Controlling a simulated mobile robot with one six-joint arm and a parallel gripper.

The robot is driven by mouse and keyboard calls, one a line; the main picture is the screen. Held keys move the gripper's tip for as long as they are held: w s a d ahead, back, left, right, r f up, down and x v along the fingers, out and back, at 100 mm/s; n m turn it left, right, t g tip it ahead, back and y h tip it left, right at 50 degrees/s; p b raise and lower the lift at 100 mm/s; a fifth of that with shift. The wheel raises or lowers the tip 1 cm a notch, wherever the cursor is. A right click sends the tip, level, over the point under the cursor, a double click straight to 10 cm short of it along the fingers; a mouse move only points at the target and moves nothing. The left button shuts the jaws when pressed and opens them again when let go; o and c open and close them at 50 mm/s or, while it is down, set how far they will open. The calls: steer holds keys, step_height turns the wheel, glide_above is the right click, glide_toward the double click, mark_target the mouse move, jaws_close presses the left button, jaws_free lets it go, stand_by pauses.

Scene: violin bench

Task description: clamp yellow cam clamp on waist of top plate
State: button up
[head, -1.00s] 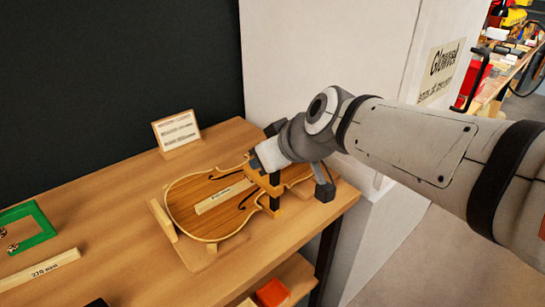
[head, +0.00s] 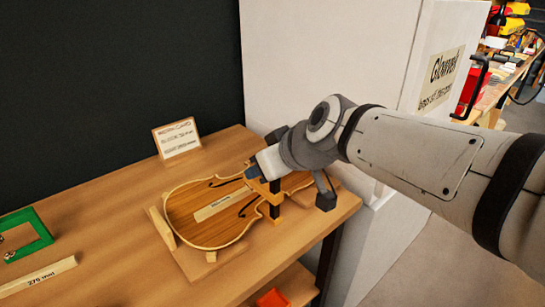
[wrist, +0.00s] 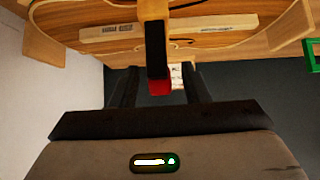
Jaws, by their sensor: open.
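The yellow cam clamp (head: 272,212) sits at the plate's waist; an orange-yellow jaw and a dark upright show at the near edge. In the wrist view a dark bar with a red end (wrist: 158,60), apparently part of the clamp, crosses the plate. My gripper (wrist: 157,82) is open, its fingers either side of the red end. Whether the clamp is tight, and finger contact, I cannot tell.
A small lettered card (head: 178,138) stands behind the plate. A green frame (head: 22,236) and a labelled wooden bar (head: 38,277) lie at the left. A white wall (head: 325,60) rises close behind my arm. An orange-red item (head: 272,298) is below the bench top.

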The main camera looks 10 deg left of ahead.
step_height(320, 180, up, 10)
steer(key=p, duration=0.3)
steer(key=shift+f, duration=0.1)
steer(key=shift+d+p, duration=0.15)
steer(key=shift+p, duration=0.15)
steer(key=s+d+m+g+h+p, duration=0.1)
steer(key=s+d+m+h+p, duration=0.2)
steer(key=d+p, duration=0.7)
steer(key=s+d+m+g+h+p, duration=0.2)
steer(key=s+d+m+h+p, duration=0.2)
steer(key=d, duration=0.9)
steer(key=s+m+p, duration=0.3)
steer(key=p, duration=0.2)
steer(key=shift+s+d+p, duration=0.35)
steer(key=shift+s, duration=0.05)
steer(key=shift+f, duration=0.1)
